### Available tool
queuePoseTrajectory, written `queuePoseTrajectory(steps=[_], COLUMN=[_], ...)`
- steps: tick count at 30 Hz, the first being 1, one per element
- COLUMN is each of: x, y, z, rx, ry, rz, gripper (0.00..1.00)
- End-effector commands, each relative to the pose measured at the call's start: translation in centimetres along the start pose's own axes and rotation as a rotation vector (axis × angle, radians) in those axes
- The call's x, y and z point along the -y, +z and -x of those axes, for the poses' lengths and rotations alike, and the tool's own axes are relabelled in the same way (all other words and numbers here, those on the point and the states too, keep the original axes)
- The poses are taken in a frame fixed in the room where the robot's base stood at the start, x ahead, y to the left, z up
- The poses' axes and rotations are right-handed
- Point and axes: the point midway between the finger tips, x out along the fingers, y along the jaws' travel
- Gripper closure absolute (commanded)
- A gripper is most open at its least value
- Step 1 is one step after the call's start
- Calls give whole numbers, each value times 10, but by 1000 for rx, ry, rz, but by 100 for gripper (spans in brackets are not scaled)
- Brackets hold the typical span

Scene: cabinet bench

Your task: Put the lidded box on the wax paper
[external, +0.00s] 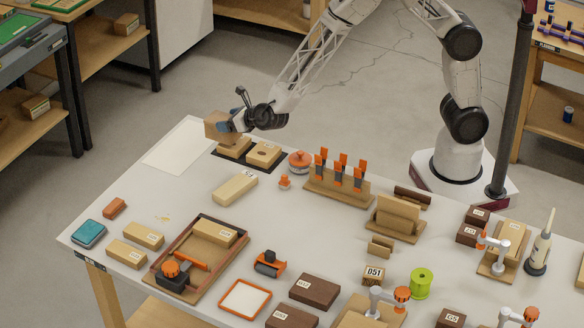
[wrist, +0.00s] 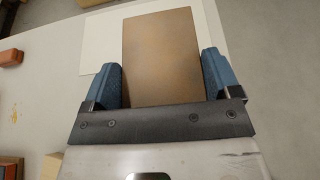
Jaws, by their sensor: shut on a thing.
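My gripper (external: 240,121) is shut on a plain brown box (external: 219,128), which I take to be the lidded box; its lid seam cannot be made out. In the wrist view the box (wrist: 160,55) sits between the two blue fingers. The wax paper (external: 178,146) is a flat white sheet at the back left of the bench. The box appears raised, near the sheet's right back corner. In the wrist view the paper (wrist: 99,45) shows behind and beside the box, which hides part of it. I cannot tell how high the box is above it.
A dark tray (external: 220,154) with two tan blocks (external: 263,153) lies just right of the paper. A long tan block (external: 234,189) and a round orange-topped pot (external: 299,161) are nearby. The paper's visible surface is bare. The bench's back left edge runs close to it.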

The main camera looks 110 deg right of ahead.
Motion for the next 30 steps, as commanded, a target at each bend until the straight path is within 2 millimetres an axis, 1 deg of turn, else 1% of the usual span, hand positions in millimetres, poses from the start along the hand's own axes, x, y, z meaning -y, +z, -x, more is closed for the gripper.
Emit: queuePoseTrajectory(steps=[9, 14, 20, 30], x=[0, -2, -11, -32], y=[1, 2, 5, 15], z=[0, -4, -18, -53], rx=[1, 1, 0, 0], ry=[0, 0, 0, -1], rz=[0, 0, 1, -1], gripper=[56, 56, 56, 56])
